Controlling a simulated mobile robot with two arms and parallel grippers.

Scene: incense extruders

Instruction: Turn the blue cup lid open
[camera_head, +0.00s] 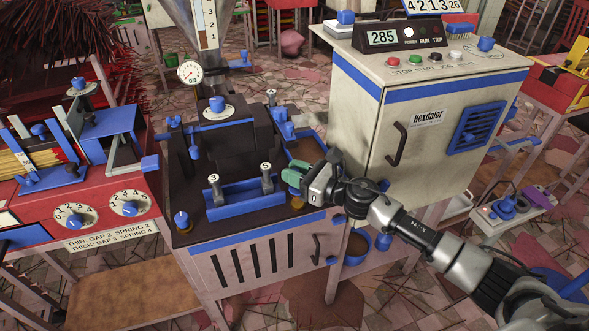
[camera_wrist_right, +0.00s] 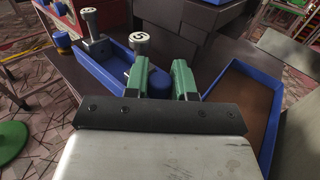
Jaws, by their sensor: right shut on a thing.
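The blue cup lid is a round blue cap (camera_wrist_right: 158,83) between the green fingers of my right gripper (camera_wrist_right: 160,78) in the right wrist view. My right gripper (camera_head: 291,179) is shut on it at the right front of the dark machine top (camera_head: 185,225). How far the lid is turned cannot be told. What lies under the lid is hidden. My left gripper is not in view.
A blue tray (camera_head: 240,208) with two numbered posts stands left of my right gripper. A blue-rimmed tray with brown contents (camera_wrist_right: 243,105) lies on its other side. A cream cabinet (camera_head: 425,130) stands to the right. A red machine (camera_head: 110,225) stands at left.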

